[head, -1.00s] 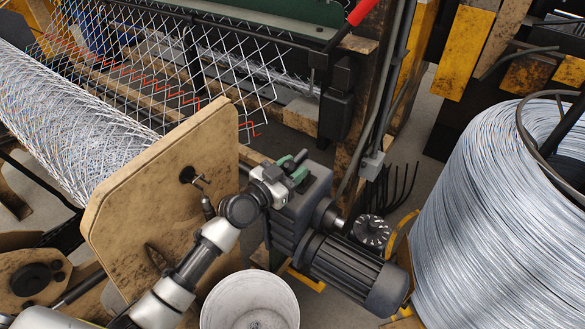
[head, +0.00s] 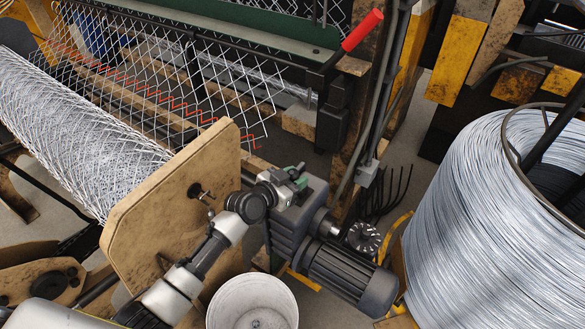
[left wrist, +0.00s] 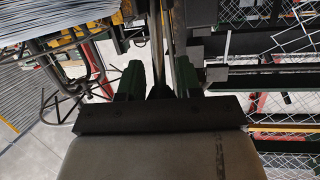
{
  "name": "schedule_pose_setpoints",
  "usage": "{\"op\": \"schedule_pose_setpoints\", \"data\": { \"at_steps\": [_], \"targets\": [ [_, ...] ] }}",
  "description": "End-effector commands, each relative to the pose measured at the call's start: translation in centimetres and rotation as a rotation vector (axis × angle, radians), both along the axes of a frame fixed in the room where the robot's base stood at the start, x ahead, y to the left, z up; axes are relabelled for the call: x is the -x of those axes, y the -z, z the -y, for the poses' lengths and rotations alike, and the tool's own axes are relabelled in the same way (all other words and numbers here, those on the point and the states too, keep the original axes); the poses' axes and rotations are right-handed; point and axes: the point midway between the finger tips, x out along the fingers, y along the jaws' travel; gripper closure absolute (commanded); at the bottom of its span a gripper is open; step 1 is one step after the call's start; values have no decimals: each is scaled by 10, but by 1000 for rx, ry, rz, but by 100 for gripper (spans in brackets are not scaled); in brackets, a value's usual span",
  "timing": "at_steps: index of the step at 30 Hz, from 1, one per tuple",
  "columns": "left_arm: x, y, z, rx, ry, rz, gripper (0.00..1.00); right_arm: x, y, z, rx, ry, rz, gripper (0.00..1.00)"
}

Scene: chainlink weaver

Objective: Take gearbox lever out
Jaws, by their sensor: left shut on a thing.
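The gearbox (head: 300,205) is a dark ribbed housing with a motor, right of the wooden plate in the head view. My left gripper (head: 298,177), with green fingers, is at its top and is shut. In the head view the fingers and wrist hide the lever. A shiny rod runs beside it in the wrist view. My right gripper is not in view.
A wooden end plate (head: 170,215) and mesh roll (head: 75,130) lie left of my arm. A white bucket (head: 252,302) stands below the gearbox. A large wire coil (head: 490,220) is at right. A separate red-handled lever (head: 362,30) rises behind.

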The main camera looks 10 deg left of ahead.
Motion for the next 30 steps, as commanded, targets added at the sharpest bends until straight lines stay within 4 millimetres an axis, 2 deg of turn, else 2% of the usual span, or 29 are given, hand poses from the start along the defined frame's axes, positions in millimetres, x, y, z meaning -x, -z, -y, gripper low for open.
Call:
{"op": "schedule_pose_setpoints", "data": {
  "at_steps": [1, 3, 9, 13, 20, 30],
  "targets": [
    [-3, -13, 1, -17, 0, -35, 100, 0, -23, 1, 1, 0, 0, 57],
    [-7, -13, 2, -36, 0, -81, 100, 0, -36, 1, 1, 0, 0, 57],
    [-18, -15, 7, -96, 0, -230, 100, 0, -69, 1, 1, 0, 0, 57],
    [-27, -13, 11, -143, -1, -343, 100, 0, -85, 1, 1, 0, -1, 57],
    [-43, -6, 17, -224, -2, -542, 100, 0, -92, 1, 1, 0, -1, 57],
    [-60, 5, 24, -320, -1, -780, 100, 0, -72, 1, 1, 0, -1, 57]
  ]
}}
